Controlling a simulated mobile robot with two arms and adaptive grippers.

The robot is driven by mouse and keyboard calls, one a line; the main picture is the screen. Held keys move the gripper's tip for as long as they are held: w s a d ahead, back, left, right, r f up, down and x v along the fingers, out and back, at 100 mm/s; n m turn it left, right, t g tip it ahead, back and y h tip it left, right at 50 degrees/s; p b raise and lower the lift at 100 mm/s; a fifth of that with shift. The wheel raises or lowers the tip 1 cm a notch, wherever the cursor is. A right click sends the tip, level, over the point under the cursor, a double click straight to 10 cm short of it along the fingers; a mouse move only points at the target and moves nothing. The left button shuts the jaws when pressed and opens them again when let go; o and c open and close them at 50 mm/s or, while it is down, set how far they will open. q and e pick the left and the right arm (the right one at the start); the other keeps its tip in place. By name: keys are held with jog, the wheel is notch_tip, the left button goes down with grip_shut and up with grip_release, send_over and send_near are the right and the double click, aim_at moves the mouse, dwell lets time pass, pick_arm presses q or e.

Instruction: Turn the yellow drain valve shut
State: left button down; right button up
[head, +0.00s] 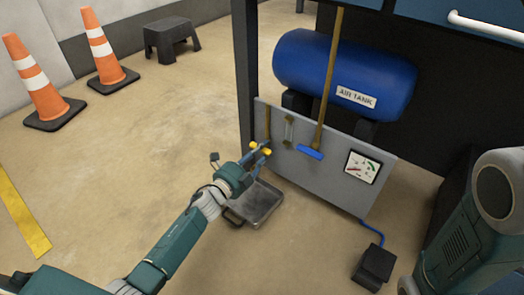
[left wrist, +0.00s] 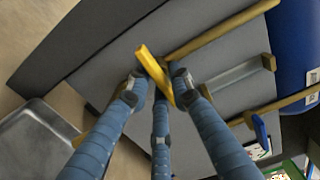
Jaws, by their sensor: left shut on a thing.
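The yellow drain valve (head: 266,152) is at the lower left of a grey panel (head: 330,185) under the blue air tank. In the left wrist view its yellow lever (left wrist: 150,62) runs slantwise between my fingers. My left gripper (head: 257,151) is shut on this lever, and it also shows in the left wrist view (left wrist: 160,85). The fingers partly cover the valve, and its body is hidden behind the lever. No right gripper shows in either view.
A blue-handled valve (head: 310,152) on a brass pipe and a pressure gauge (head: 362,166) are further right on the panel. A grey drain tray (head: 256,203) lies on the floor below. A black pedal box (head: 374,266) stands at the front. Cones and a stool are far left.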

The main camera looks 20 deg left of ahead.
pick_arm(q)
jog(key=shift+d+f, duration=0.1)
jog(key=c, duration=1.7)
grip_release()
jog(key=shift+s, duration=0.1)
jog(key=shift+v, duration=6)
